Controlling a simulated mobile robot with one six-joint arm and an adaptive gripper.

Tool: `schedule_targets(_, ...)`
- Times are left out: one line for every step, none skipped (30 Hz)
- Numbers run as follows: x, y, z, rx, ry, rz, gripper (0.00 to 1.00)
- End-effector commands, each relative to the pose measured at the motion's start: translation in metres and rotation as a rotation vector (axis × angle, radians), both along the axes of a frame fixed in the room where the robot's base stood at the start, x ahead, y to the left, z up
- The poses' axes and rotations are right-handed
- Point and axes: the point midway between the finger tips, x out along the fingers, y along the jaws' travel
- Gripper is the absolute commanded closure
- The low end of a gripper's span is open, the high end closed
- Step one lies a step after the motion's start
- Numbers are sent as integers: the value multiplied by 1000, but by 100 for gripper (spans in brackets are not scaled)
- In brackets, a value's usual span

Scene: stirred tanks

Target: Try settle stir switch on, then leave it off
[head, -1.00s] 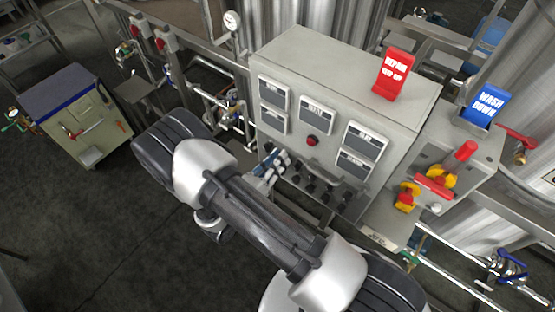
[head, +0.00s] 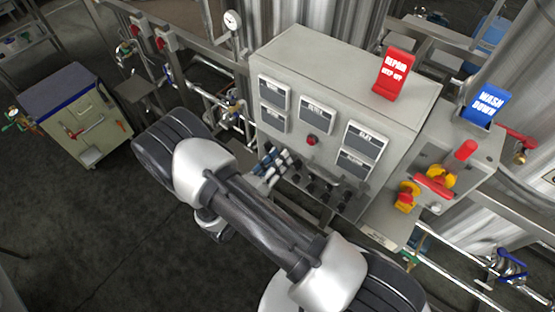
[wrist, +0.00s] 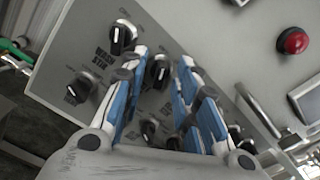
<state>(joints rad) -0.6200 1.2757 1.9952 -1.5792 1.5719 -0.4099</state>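The switch panel (head: 330,195) is the sloped lower part of a grey control box and carries several black rotary knobs. In the wrist view, my gripper (wrist: 164,60) has its two blue-padded fingers apart, with one black knob (wrist: 160,71) showing between the tips. I cannot tell whether the pads touch it. The knob's label is mostly hidden by the fingers, so I cannot read it as settle stir. A knob marked WASH STIR (wrist: 121,37) is at the upper left, outside the fingers. In the head view, my gripper (head: 273,160) is at the panel's left part.
Another knob (wrist: 80,88) sits at lower left, and more lie partly behind the fingers. A red button (wrist: 293,41) and grey displays (head: 316,115) are above. A red REPAIR sign (head: 393,75) and blue WASH DOWN sign (head: 487,105) stand right. A handle bar (wrist: 258,108) is close by.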

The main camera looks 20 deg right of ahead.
Motion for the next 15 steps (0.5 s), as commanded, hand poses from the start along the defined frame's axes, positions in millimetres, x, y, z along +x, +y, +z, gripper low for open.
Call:
schedule_targets(0,0,0,0,0,0,72)
schedule_targets(0,0,0,0,0,0,72)
schedule_targets(0,0,0,0,0,0,72)
schedule_targets(0,1,0,0,0,1,72)
schedule_targets(-1,2,0,0,0,1,72)
schedule_targets(-2,5,0,0,0,2,72)
schedule_targets(-4,8,0,0,0,4,72)
schedule_targets(-6,11,0,0,0,4,72)
schedule_targets(-10,16,0,0,0,6,72)
schedule_targets(-13,20,0,1,-1,6,72)
schedule_targets(-16,25,0,1,-1,7,72)
schedule_targets(-21,33,0,0,-1,7,72)
schedule_targets(-25,38,0,1,-1,8,72)
schedule_targets(-29,43,0,1,-1,8,72)
schedule_targets(-34,51,0,1,-2,7,72)
